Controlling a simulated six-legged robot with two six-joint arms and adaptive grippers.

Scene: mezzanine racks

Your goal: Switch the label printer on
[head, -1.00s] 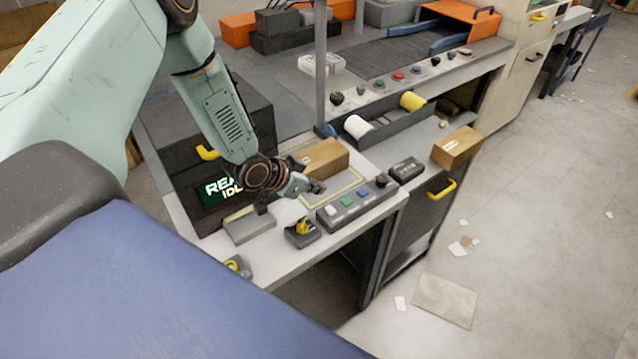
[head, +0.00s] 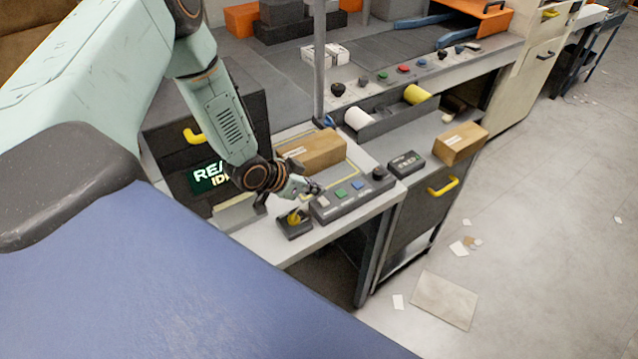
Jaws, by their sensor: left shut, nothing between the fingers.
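A dark boxy machine (head: 160,130) with a yellow handle and a lit screen (head: 210,177) stands at the left of the bench. The screen shows "REA" and "IDL"; my left arm hides the rest. I cannot tell for sure that it is the label printer. A grey control panel (head: 347,209) with white, green and blue buttons and a black knob lies near the bench's front edge. My left gripper (head: 313,189) is shut and empty, its tips close to the white button (head: 322,201); contact is unclear. A small dark switch box (head: 295,229) with a yellow lever sits left of the panel. My right gripper is not in view.
A cardboard box (head: 318,149) lies behind the panel inside a yellow outline. To the right are a small dark device (head: 407,163), another carton (head: 461,143) and a dark tray with rolls (head: 392,121). A thin grey post (head: 319,60) rises behind.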

